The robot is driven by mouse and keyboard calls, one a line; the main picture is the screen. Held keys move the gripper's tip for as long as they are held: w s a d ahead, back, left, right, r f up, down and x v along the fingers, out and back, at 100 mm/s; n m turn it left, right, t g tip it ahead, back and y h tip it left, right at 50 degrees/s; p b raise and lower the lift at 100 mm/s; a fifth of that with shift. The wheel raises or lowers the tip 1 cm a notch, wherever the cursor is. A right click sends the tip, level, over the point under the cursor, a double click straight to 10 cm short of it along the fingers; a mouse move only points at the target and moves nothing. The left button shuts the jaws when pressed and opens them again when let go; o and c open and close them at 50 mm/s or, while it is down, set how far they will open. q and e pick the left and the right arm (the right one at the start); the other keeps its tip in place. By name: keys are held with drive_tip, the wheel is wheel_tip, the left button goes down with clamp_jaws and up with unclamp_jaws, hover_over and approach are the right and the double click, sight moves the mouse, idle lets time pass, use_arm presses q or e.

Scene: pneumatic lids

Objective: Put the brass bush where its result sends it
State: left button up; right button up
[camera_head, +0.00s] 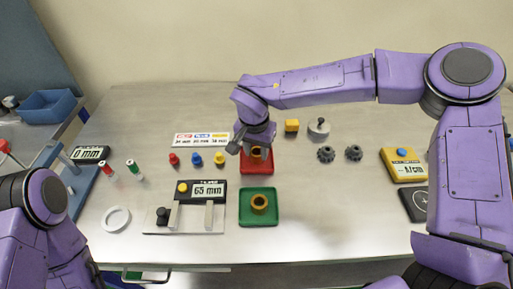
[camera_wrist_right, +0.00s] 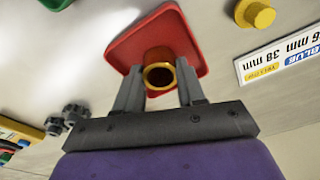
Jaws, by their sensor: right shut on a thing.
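A brass bush (camera_wrist_right: 158,76), an orange-gold ring, is between the fingers of my right gripper (camera_wrist_right: 160,84), which is shut on it. The bush also shows in the head view (camera_head: 258,153), in front of my right gripper (camera_head: 254,147). It is over or on the red tray (camera_wrist_right: 192,36); I cannot tell if it touches. The red tray (camera_head: 256,168) lies behind the green tray (camera_head: 258,219). A gauge (camera_head: 208,190) to the left reads 65 mm. My left gripper is outside the views.
A card (camera_head: 202,138) with colour names and mm values lies behind the red (camera_head: 173,159), blue (camera_head: 196,159) and yellow (camera_head: 219,158) pegs.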

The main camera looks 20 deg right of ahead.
drive_tip(key=o, duration=1.1)
drive_tip(key=shift+f, duration=0.1)
drive_tip(key=shift+o, duration=0.2)
wheel_tip(320, 180, up, 12)
drive_tip(key=s+a, duration=0.1)
drive_tip(key=shift+s, duration=0.15)
